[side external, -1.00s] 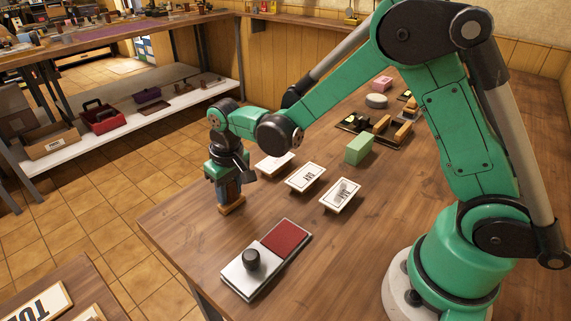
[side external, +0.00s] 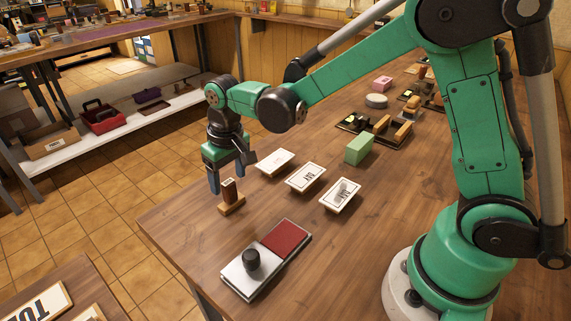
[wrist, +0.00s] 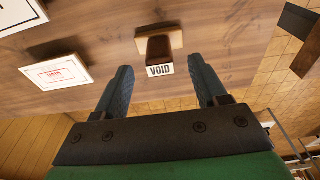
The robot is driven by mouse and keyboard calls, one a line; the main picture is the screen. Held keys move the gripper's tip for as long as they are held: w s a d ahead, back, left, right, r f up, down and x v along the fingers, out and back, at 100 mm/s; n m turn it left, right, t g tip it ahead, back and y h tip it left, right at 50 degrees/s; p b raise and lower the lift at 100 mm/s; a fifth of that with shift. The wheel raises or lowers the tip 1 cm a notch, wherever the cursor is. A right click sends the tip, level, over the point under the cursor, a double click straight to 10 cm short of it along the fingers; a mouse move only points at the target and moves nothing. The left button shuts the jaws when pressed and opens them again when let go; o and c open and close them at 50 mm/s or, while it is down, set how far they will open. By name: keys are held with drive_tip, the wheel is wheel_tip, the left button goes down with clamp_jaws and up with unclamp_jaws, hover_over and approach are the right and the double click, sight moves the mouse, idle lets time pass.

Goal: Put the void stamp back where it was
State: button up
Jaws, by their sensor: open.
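The void stamp (side external: 230,196), a brown wooden handle on a lighter wooden base, stands upright on the table near its left edge. In the wrist view the void stamp (wrist: 159,47) shows a white label reading VOID. My gripper (side external: 230,181) is open and empty around and just above the stamp, its dark fingers apart. In the wrist view my gripper (wrist: 166,82) has its two fingers spread to either side below the stamp, touching nothing that I can see.
An ink pad with a red half (side external: 286,239) and a black knob (side external: 252,260) sits in front. A green block (side external: 359,149) and a dark stamp tray (side external: 383,135) are farther back. The table's left edge is close.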

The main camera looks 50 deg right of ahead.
wheel_tip(320, 180, up, 7)
drive_tip(key=s, duration=0.1)
drive_tip(key=s+d+r+t, duration=0.1)
drive_tip(key=s+d+t, duration=0.4)
drive_tip(key=s, duration=0.5)
drive_tip(key=shift+s+t, duration=0.25)
drive_tip(key=shift+t, duration=0.15)
